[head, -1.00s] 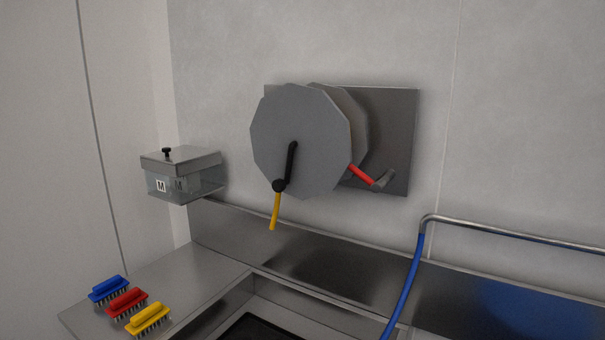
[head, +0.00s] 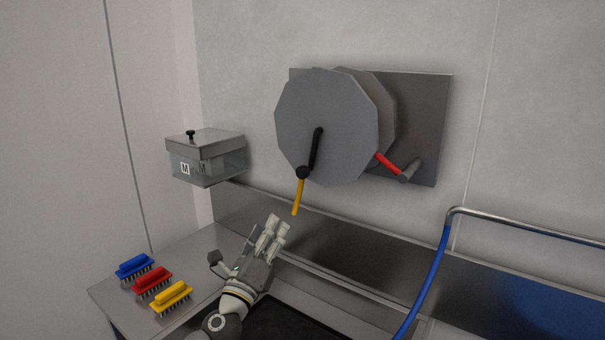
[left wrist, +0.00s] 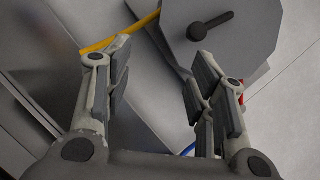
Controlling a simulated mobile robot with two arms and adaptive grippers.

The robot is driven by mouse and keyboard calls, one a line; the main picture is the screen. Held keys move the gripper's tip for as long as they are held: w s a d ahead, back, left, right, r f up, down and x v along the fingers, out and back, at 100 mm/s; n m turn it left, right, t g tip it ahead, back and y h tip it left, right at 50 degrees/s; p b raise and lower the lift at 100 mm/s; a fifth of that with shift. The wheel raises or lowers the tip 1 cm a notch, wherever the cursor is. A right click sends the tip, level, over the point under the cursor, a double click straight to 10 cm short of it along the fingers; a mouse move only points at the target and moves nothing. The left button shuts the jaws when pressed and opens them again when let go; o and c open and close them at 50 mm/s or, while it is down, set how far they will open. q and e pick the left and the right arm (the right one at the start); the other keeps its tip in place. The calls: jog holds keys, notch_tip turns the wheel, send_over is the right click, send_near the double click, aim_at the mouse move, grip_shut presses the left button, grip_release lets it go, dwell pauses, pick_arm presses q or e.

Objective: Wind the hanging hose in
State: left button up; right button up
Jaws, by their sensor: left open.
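The grey many-sided hose reel (head: 335,105) is on the wall. A short red piece (head: 387,162) with a grey end sticks out behind the reel. A blue hose (head: 428,280) hangs from a bent metal pipe at the right. My right gripper is not in view.
A lidded clear box (head: 207,158) marked M is on the wall to the left. Blue, red and yellow brushes (head: 152,281) stand on the steel counter (head: 185,257). The metal pipe (head: 530,224) runs along the right. A steel backsplash (head: 350,252) lies below the reel.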

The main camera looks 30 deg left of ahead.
aim_at(300, 176)
pick_arm(q)
jog(key=w+r+m+h, duration=0.2)
jog(key=w+r+m, duration=0.1)
jog(key=w+m, duration=0.1)
jog(key=w+d+r+m+h, duration=0.1)
jog(key=w+r+m+h, duration=0.1)
jog(key=w+r+m, duration=0.1)
jog(key=w+r+m+h, duration=0.2)
jog(key=w+r+m, duration=0.2)
jog(key=w+m, duration=0.1)
jog(key=shift+w+d+h, duration=0.3)
jog(key=shift+w+d, duration=0.05)
jog(key=shift+w, duration=0.45)
jog(key=shift+r, duration=0.1)
grip_shut()
